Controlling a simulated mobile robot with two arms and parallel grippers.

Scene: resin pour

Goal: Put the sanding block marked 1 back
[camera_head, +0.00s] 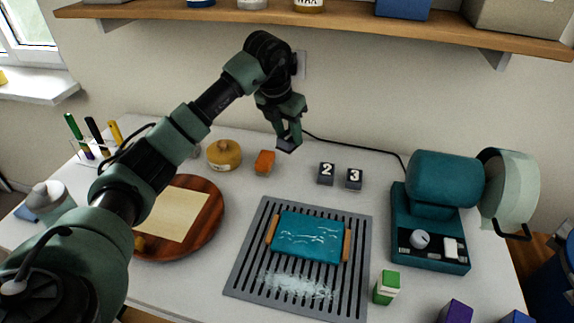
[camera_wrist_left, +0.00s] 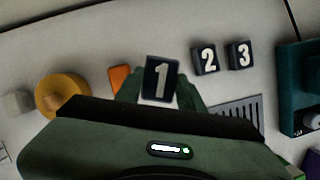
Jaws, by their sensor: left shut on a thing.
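My left gripper (camera_head: 290,132) is shut on the sanding block marked 1 (camera_wrist_left: 161,79), a dark block with a white numeral facing the left wrist camera. In the head view this block (camera_head: 287,146) shows as a dark piece at the fingertips, above the rear of the table. The blocks marked 2 (camera_head: 326,173) and 3 (camera_head: 354,178) stand side by side on the table, to the right of and below my gripper in the picture. They also show in the left wrist view, 2 (camera_wrist_left: 205,60) and 3 (camera_wrist_left: 240,55). My right gripper is not in view.
An orange block (camera_head: 264,162) and a yellow round container (camera_head: 224,154) stand left of the numbered blocks. A slatted grey rack (camera_head: 251,250) holds a teal piece (camera_head: 307,238). A teal machine (camera_head: 432,220) stands at right.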

